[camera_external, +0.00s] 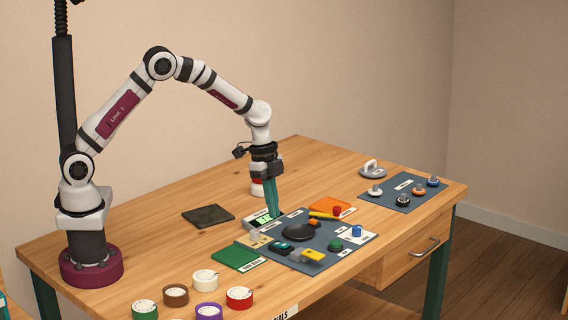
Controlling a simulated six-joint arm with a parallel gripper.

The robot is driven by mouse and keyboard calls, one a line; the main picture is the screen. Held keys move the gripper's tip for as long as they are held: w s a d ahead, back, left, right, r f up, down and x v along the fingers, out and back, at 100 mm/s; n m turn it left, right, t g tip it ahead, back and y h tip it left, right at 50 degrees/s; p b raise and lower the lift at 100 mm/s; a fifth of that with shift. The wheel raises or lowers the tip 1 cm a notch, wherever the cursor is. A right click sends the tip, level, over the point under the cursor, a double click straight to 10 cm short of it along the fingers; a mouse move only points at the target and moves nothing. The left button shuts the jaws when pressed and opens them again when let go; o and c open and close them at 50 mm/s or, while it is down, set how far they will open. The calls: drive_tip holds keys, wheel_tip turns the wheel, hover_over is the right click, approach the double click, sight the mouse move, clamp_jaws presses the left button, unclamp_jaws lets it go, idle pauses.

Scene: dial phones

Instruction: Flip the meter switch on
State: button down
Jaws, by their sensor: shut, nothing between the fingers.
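A small meter with a lit green display (264,218) sits at the back left edge of a dark blue-grey panel (322,262). My gripper (274,214) points down with its long teal fingers shut and empty. Its fingertips are right beside the display, just to its right in the picture, and hide part of the meter. I cannot make out the switch or its position, nor tell whether the fingertips touch anything.
The panel carries a black dome (299,231), a green knob (335,244), a blue knob (356,231) and a yellow piece (313,255) close to my gripper. A second panel (410,205) with several knobs is at right. Several round dials (206,280) stand in front. The back table is mostly clear.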

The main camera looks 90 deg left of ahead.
wheel_tip(320, 180, up, 6)
drive_tip(key=s+a, duration=0.2)
drive_tip(key=shift+s+a, duration=0.4)
drive_tip(key=shift+f, duration=0.1)
drive_tip(key=s+d+r, duration=0.5)
drive_tip(key=s+d, duration=0.1)
drive_tip(key=s, duration=0.1)
drive_tip(key=s+d+n+g+y, duration=0.1)
drive_tip(key=s+d, duration=0.1)
drive_tip(key=s, duration=0.9)
drive_tip(key=s+d+r+n+y, duration=0.1)
drive_tip(key=s+d+n+y, duration=0.1)
drive_tip(key=s, duration=1)
drive_tip(key=shift+s+d+r+g, duration=0.2)
drive_tip(key=shift+d+r+g, duration=0.1)
drive_tip(key=shift+g, duration=0.1)
